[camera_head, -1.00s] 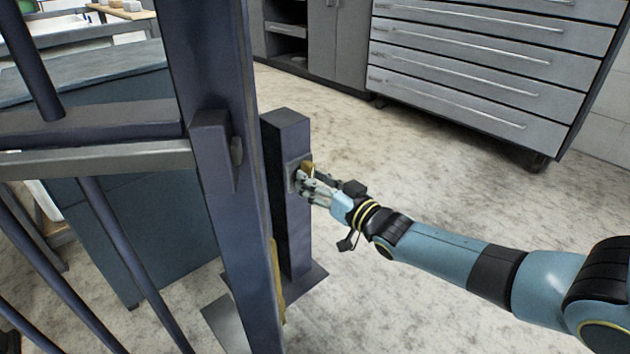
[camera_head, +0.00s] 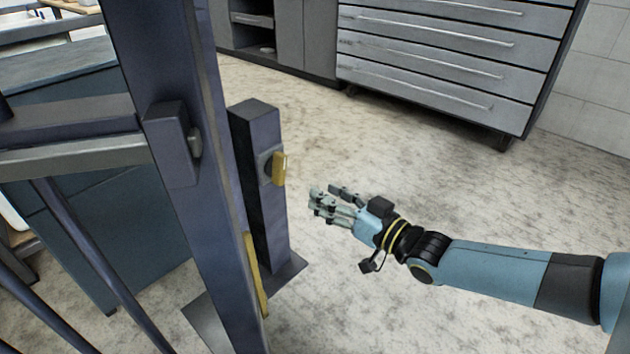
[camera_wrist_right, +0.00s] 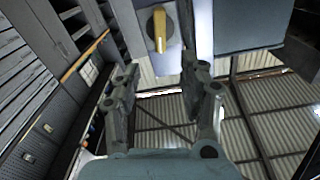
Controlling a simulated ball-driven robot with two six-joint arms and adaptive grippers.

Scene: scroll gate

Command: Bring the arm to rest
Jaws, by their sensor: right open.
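My right gripper (camera_head: 335,203) is open and empty in the head view. It is to the right of the short dark post (camera_head: 257,200), apart from it, with floor showing between them. A yellow knob (camera_head: 280,168) sits on a plate on the post's side, and nothing touches it. In the right wrist view the open fingers (camera_wrist_right: 160,95) spread apart, and the yellow knob (camera_wrist_right: 159,30) on its pale plate shows beyond them. My left gripper is in neither view.
The dark gate (camera_head: 170,130) with its bars and tall upright stands at the left. A dark teal cabinet (camera_head: 100,190) is behind it. A grey drawer cabinet (camera_head: 440,60) stands at the back right. The pale floor between post and drawers is clear.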

